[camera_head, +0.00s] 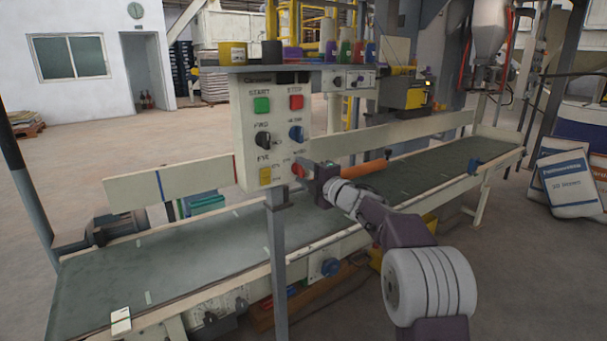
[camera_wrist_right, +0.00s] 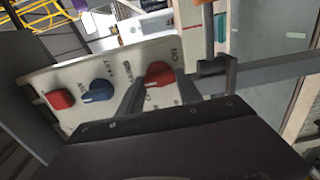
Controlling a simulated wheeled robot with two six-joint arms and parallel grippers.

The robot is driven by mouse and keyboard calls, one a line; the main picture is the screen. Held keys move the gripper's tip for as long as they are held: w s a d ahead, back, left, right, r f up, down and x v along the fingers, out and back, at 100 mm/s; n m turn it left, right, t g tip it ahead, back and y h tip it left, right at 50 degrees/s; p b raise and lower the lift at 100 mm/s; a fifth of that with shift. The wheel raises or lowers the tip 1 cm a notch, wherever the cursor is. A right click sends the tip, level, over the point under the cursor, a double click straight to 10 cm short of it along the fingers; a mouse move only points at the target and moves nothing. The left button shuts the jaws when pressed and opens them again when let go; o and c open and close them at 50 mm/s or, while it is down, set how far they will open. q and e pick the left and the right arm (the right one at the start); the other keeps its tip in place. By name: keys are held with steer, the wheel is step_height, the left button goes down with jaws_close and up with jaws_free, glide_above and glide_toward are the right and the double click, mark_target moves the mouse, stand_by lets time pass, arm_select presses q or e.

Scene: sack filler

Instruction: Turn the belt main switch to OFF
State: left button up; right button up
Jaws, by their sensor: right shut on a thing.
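A cream control panel (camera_head: 262,132) stands on a post at the near side of the belt. A red rotary switch (camera_head: 297,170) sits at its lower right corner, mostly covered by my right gripper (camera_head: 306,169). In the right wrist view the red switch (camera_wrist_right: 158,74) lies between the two fingers of my right gripper (camera_wrist_right: 158,86), which is shut on it. Small lettering stands around the switch, but I cannot tell which position it points to. My left gripper is not in view.
The panel also has a green button (camera_head: 262,104), a red STOP button (camera_head: 296,102), a black knob (camera_head: 263,139) and a blue knob (camera_head: 296,133). A shelf with bottles is above. The green belt (camera_head: 190,260) runs below, beside white sacks (camera_head: 568,180).

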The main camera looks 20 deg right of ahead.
steer(key=shift+f, duration=0.1)
steer(key=o, duration=1.4)
steer(key=v, duration=0.9)
steer(key=shift+p, duration=0.3)
